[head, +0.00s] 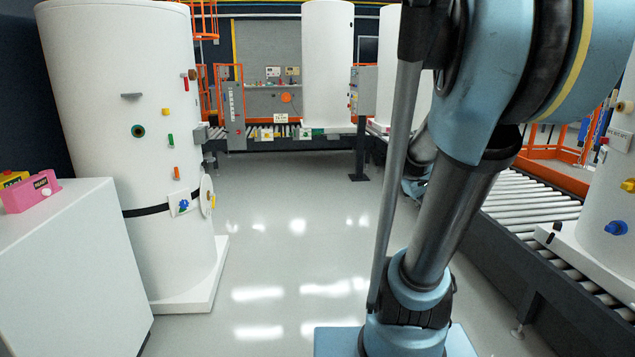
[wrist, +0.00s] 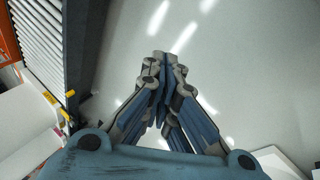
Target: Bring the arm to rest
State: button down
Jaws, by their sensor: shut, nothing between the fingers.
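My gripper (wrist: 163,60) shows in the wrist view, with its grey and blue fingers together at the tips and nothing between them. It hangs over bare grey floor, and nothing touches the fingertips. In the head view my blue and grey arm fills the right of the middle, rising from low in the picture and folding over at the top. The gripper's fingers cannot be made out in the head view; the arm covers much of that area.
A white tank (head: 115,130) stands on a white base at left, beside a white cabinet (head: 75,270) bearing a pink box (head: 32,194). A roller conveyor (head: 525,205) with another tank (head: 608,200) runs along the right. More tanks (head: 327,65) stand behind. The floor (head: 285,240) between is clear.

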jog(key=s+a+f+m+g+y, duration=0.1)
jog(key=s+a+f+m+y, duration=0.1)
jog(key=s+a+f, duration=0.2)
jog(key=s+a+f+m+y, duration=0.2)
jog(key=s+a+f, duration=0.1)
jog(key=s+a, duration=0.6)
jog(key=s, duration=0.2)
jog(key=shift+s+a+f+m+g+y, duration=0.3)
jog(key=shift+s+a+f+g, duration=0.05)
jog(key=shift+s+f+g, duration=0.05)
